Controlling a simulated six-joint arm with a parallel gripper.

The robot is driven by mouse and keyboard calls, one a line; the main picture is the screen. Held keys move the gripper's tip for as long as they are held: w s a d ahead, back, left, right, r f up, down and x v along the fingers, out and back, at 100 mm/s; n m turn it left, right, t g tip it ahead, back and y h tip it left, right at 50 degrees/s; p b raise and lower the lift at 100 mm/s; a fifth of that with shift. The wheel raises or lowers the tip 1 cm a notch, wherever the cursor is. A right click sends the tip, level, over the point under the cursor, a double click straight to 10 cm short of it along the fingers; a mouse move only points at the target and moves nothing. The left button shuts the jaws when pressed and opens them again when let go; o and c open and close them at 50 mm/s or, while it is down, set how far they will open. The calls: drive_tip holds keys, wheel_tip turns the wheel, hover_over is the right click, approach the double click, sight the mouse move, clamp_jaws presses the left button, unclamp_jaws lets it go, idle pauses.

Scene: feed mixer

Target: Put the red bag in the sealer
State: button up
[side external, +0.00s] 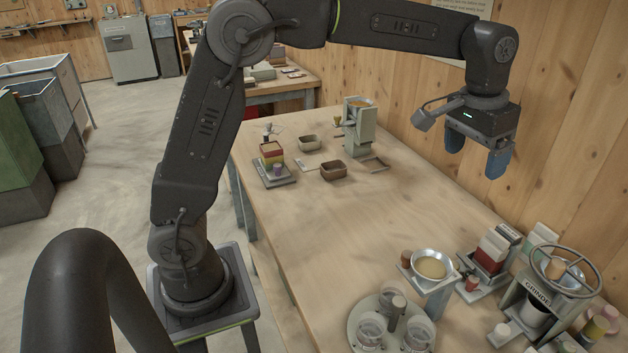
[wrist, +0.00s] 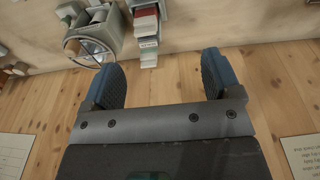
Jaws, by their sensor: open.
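A red bag-like item with a white top (side external: 490,253) stands in a small grey device (side external: 482,277) at the right of the bench in the side view. What looks like the same red item (wrist: 146,13) shows at the top of the wrist view, beside pale pieces. I cannot tell for sure which device is the sealer. My gripper (side external: 474,158) is open and empty, with blue fingers pointing down, high above the bench near the wooden wall. Its spread fingers (wrist: 164,78) show in the wrist view with nothing between them.
A machine with a handwheel (side external: 562,270) stands right of the red item. A metal bowl (side external: 433,268) and a round tray with cups (side external: 362,308) are in front. A green-grey machine (side external: 358,128) and brown trays (side external: 333,170) stand at the far end. The middle of the bench is clear.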

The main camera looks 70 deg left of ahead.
drive_tip(key=s+a+r+t, duration=0.1)
drive_tip(key=s+a, duration=0.1)
drive_tip(key=s, duration=0.5)
drive_tip(key=s+a+r+t, duration=0.1)
drive_tip(key=s+a+r, duration=0.15)
drive_tip(key=s, duration=0.55)
drive_tip(key=s+a+f+t, duration=0.1)
drive_tip(key=s+a+f, duration=0.1)
drive_tip(key=s+f, duration=0.4)
drive_tip(key=s, duration=0.5)
drive_tip(key=shift+s+a+f+t, duration=0.25)
drive_tip(key=shift+f+t, duration=0.05)
drive_tip(key=shift+t, duration=0.1)
